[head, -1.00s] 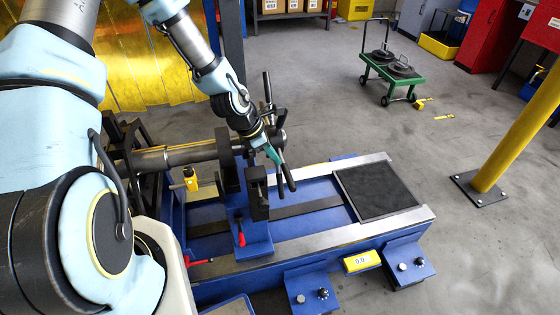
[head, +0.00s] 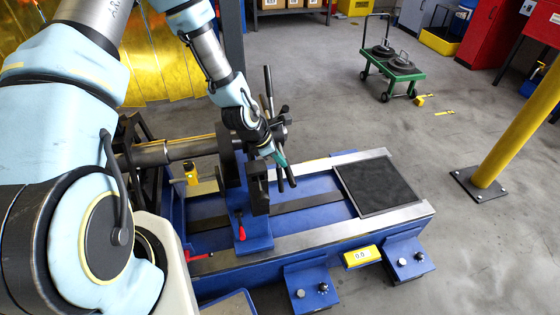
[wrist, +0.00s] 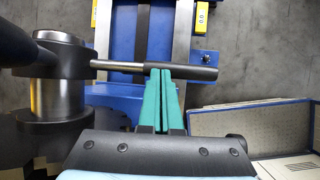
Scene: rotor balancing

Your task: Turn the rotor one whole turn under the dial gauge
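The rotor (head: 186,150), a grey shaft with dark discs, lies across the blue balancing machine at the left in the head view. Dark bars (head: 268,84) stick out from its near end. One bar with a dark sleeve (wrist: 205,73) extends from the hub (wrist: 57,98) in the wrist view. My gripper (head: 279,158) has teal fingers. In the wrist view its fingertips (wrist: 166,72) lie close together and overlap the sleeve; nothing shows between them. I cannot tell whether they touch it. A small yellow unit (head: 191,174) under the shaft may be the dial gauge; its face is unreadable.
The blue bed (head: 320,183) has bright rails and a dark plate (head: 377,186). A yellow readout (head: 361,256) on its front seems to show 0.0. A yellow post (head: 515,130) stands at right. A green cart (head: 392,73) with weights stands behind on open floor.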

